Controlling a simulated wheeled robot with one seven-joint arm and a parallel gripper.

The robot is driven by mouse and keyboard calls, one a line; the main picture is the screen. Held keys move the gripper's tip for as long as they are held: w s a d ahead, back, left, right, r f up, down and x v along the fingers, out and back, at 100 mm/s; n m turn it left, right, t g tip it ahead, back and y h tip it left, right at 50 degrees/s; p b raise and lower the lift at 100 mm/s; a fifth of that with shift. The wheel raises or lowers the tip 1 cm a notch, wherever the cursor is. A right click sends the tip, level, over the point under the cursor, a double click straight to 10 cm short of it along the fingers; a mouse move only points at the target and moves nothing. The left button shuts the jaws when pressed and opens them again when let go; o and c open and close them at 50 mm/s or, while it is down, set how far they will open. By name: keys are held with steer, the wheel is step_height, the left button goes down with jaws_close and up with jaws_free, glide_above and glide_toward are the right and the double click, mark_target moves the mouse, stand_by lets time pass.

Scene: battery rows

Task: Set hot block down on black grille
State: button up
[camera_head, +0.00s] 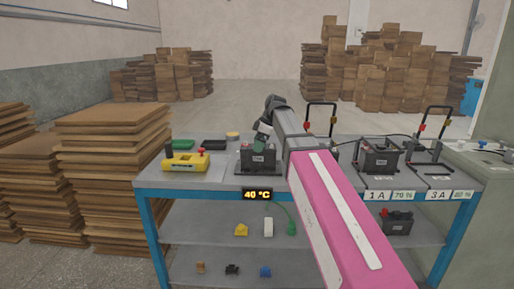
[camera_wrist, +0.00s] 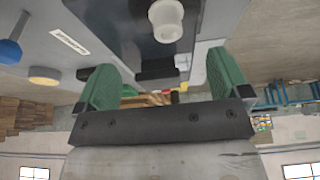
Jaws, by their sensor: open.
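A dark grey battery-like block (camera_head: 258,160) stands upright near the table's front edge, behind a display reading 40 °C. I take it to be the hot block. My gripper (camera_head: 262,138) is at its top, with green fingers. In the wrist view my gripper (camera_wrist: 162,72) shows its two green fingers wide apart, with nothing clamped between them. A dark block face with a white cap (camera_wrist: 166,20) lies just beyond the fingers. I cannot make out the black grille or tell whether it is under the block.
The grey table (camera_head: 210,177) also holds a yellow device (camera_head: 185,163), a green tray (camera_head: 188,144), a black tray (camera_head: 213,144) and a yellow disc (camera_head: 232,135). Another battery (camera_head: 380,158) stands at right among black upright handles (camera_head: 321,118). My pink arm covers the table's middle right.

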steer(key=v, duration=1)
